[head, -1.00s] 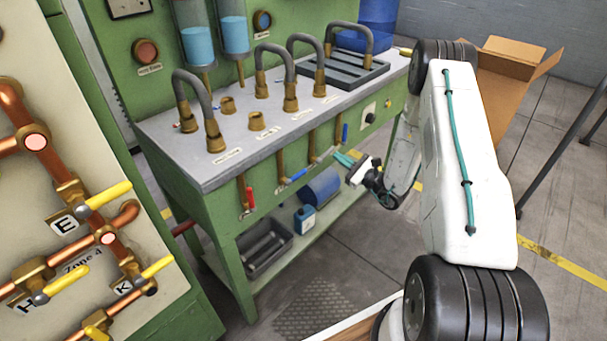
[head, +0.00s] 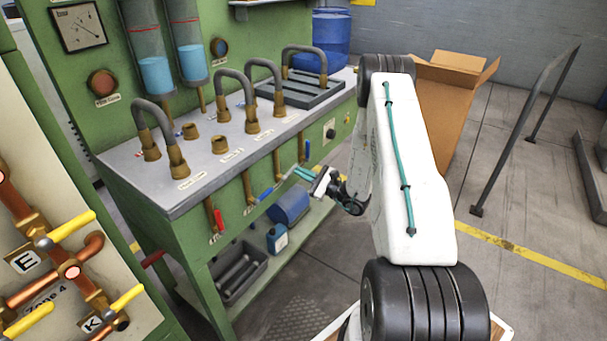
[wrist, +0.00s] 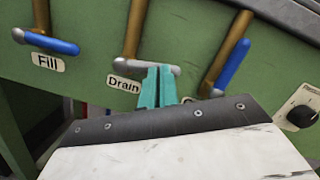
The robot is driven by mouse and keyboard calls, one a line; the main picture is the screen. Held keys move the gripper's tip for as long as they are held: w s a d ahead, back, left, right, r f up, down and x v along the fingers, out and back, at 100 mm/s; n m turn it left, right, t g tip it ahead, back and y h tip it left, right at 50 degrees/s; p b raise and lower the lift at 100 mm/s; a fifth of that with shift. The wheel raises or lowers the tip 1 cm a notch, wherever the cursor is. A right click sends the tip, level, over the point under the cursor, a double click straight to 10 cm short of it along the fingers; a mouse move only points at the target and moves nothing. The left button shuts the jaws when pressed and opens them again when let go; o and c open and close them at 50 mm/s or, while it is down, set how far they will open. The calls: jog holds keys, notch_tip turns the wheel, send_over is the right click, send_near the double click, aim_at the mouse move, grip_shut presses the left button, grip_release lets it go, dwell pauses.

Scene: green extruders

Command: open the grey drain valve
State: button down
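The grey drain valve handle (wrist: 135,65) is in the middle of the wrist view, on a brass pipe above the "Drain" label. It lies nearly level across the pipe's lower end. My gripper (wrist: 158,70) has teal fingers side by side, pressed together with only a thin line between them. Their tips overlap the right part of the handle in the picture; I cannot tell whether they touch it. In the head view my gripper (head: 302,173) is at the bench front, by the drain pipe, and the handle is small there.
A blue-handled fill valve (wrist: 50,42) is on the left and another blue-handled valve (wrist: 231,67) on the right, close to my fingers. A black knob (wrist: 303,116) is further right. Under the bench are a blue container (head: 278,238) and a grey crate (head: 240,275).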

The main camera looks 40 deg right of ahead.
jog(key=shift+w+a, duration=0.15)
dwell(0.4)
jog(key=f+v, duration=0.3)
jog(key=v, duration=1)
jog(key=shift+w+a, duration=0.15)
